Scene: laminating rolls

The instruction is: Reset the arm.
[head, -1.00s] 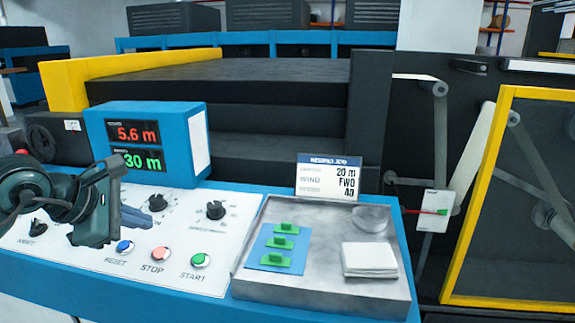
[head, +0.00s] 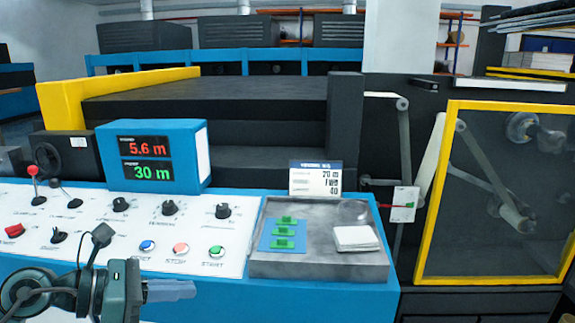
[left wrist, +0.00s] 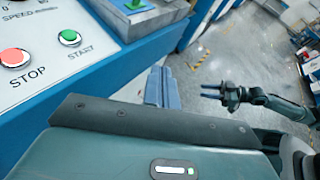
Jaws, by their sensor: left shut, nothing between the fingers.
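My left gripper (head: 190,289) is shut and empty in the head view, low in front of the blue front edge of the control panel (head: 75,240). Its closed fingers also show in the left wrist view (left wrist: 165,88), beside the panel edge and above the floor. My right gripper (left wrist: 211,92) shows small in the left wrist view, out over the floor. Its two fingers look apart with nothing between them. It is not in the head view.
The panel carries knobs, a red-knobbed lever (head: 33,172) and the blue, red and green buttons (head: 216,252). A display box (head: 153,157) reads 5.6 m and 30 m. A metal tray (head: 318,267) holds green pieces on a blue card and a white pad (head: 356,238).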

